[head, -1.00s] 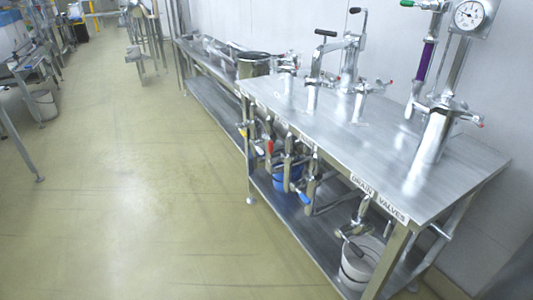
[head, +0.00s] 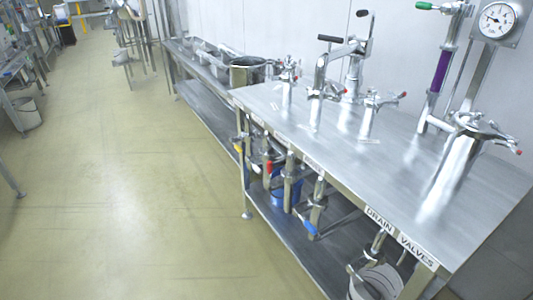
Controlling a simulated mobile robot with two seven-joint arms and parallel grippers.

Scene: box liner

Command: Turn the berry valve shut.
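No valve carries a name I can read as berry, so I cannot tell which one it is. On the steel table (head: 395,170), a pipe with a purple section (head: 441,72) stands upright at the right. A green-ended lever (head: 427,6) sticks out to the left at its top. Metal fittings with black-ended levers (head: 328,37) stand near the table's middle. Under the front edge hang pipes with a red lever (head: 269,167) and a blue lever (head: 309,228). A label reading "DRAIN VALVES" (head: 400,237) is on the edge. Neither of my grippers is in view.
A dial gauge (head: 497,17) stands at the back right. A blue bucket (head: 286,190) and a white bucket (head: 375,283) are on the lower shelf. A dark-rimmed pot (head: 248,70) is farther along the bench. The floor (head: 130,180) left of the table is clear.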

